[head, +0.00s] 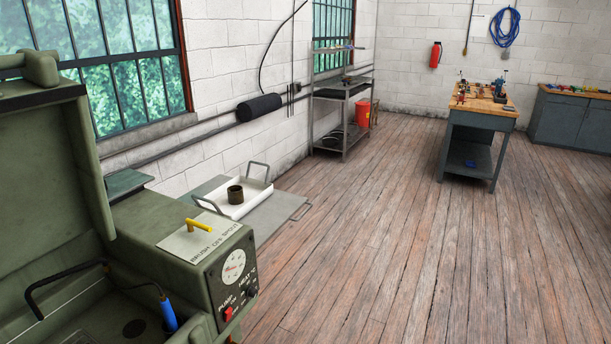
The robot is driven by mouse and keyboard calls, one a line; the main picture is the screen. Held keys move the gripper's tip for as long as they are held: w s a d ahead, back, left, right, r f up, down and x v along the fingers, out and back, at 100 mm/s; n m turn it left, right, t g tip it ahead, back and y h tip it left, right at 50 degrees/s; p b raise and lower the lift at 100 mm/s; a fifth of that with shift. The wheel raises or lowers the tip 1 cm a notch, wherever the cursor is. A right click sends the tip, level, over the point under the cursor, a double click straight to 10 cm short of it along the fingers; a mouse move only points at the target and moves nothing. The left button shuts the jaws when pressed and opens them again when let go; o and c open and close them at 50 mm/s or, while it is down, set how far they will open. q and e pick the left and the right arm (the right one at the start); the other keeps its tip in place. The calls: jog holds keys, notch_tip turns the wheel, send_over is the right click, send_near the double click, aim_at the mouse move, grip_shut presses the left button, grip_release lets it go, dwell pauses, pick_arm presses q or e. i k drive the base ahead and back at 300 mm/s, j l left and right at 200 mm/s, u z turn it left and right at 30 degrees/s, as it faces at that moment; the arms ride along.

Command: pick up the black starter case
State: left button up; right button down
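I cannot make out for certain which thing is the black starter case. A short dark hollow cylinder (235,194) stands upright in a white tray with handles (251,207), at the left of the head view. A larger black cylinder (259,107) lies along the pipe at the wall. Small parts on the far wooden-topped workbench (505,111) are too small to tell apart. Neither of my grippers is in view.
A green parts washer (170,225) with a raised lid fills the near left. A grey cabinet (568,120) is at right. The wooden floor (390,250) between is clear.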

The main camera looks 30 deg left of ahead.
aim_at(235, 196)
jog(key=i+u, duration=0.15)
jog(key=i, duration=0.3)
jog(key=i+l+u, duration=0.2)
jog(key=i, duration=0.25)
jog(key=i+l+u, duration=0.15)
jog(key=i, duration=0.35)
jog(key=i+l+u, duration=0.15)
jog(key=i, duration=0.25)
